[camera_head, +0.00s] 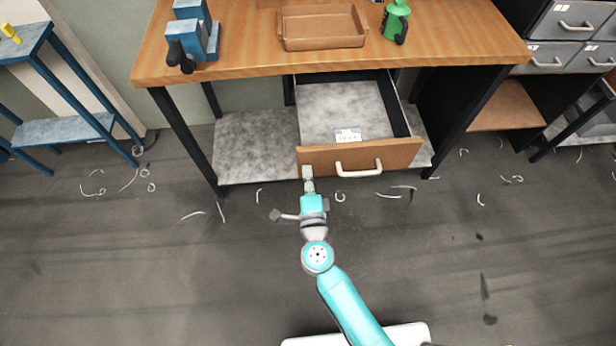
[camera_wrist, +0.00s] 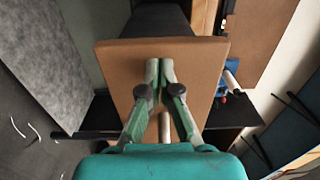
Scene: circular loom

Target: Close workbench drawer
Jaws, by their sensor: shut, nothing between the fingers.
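The workbench drawer (camera_head: 395,153) stands pulled out under the wooden workbench top, with its grey inside showing. Its wooden front also shows in the wrist view (camera_wrist: 120,80). A pale bar handle (camera_head: 359,170) is on the middle of the front, and part of it shows between the finger links in the wrist view (camera_wrist: 165,127). My gripper (camera_head: 308,173) is shut and empty, at the left end of the drawer front, left of the handle. In the wrist view its fingertips (camera_wrist: 160,70) are together against or just before the panel; I cannot tell whether they touch.
A white label (camera_head: 348,135) lies in the drawer. The workbench (camera_head: 240,62) holds a blue vise (camera_head: 195,35), a brown tray (camera_head: 322,27) and a green bottle (camera_head: 396,20). A grey lower shelf (camera_head: 250,145) and black legs flank the drawer. White scraps dot the otherwise open floor.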

